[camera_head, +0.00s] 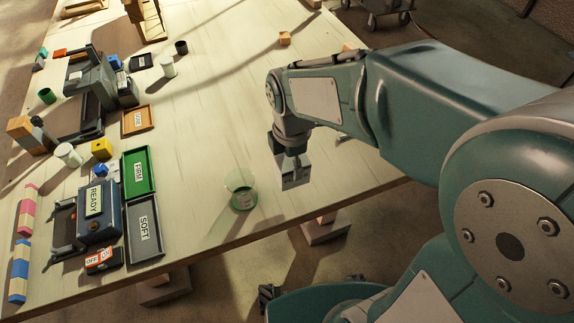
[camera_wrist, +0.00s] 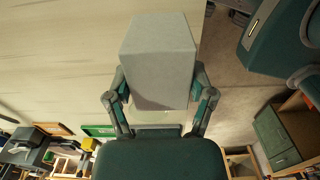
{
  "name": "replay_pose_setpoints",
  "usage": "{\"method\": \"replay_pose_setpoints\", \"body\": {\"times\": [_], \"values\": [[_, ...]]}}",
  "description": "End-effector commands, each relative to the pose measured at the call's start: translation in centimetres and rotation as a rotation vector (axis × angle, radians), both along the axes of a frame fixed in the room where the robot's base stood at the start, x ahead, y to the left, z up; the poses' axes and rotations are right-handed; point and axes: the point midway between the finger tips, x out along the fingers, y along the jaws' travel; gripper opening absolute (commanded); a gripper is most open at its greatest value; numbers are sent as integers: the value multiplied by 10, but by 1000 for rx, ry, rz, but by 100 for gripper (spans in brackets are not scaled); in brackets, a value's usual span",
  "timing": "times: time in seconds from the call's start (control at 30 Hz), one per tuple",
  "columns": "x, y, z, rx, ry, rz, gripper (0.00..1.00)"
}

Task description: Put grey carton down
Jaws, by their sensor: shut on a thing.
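The grey carton (camera_head: 293,174) hangs below my gripper (camera_head: 288,152) near the table's front edge, on the right of the head view. In the wrist view the carton (camera_wrist: 158,58) is a plain grey box between the two fingers of my gripper (camera_wrist: 160,92), which press on its sides. My gripper is shut on it. I cannot tell whether the carton's underside touches the table (camera_head: 210,120).
A clear green-tinted cup (camera_head: 242,197) stands left of the carton. A green FIRM tray (camera_head: 139,174) and a grey SOFT tray (camera_head: 144,228) lie further left, beside the blue READY device (camera_head: 97,210). The table's middle is mostly bare.

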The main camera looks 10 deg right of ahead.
Motion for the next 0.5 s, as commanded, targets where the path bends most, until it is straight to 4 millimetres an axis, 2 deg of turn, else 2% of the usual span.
{"method": "replay_pose_setpoints", "body": {"times": [0.1, 0.33, 0.5], "values": [[12, 3, -16, -1, 3, 0, 20], [26, 7, -33, -1, 2, 0, 20], [24, 6, -57, -1, 2, 0, 20]]}}
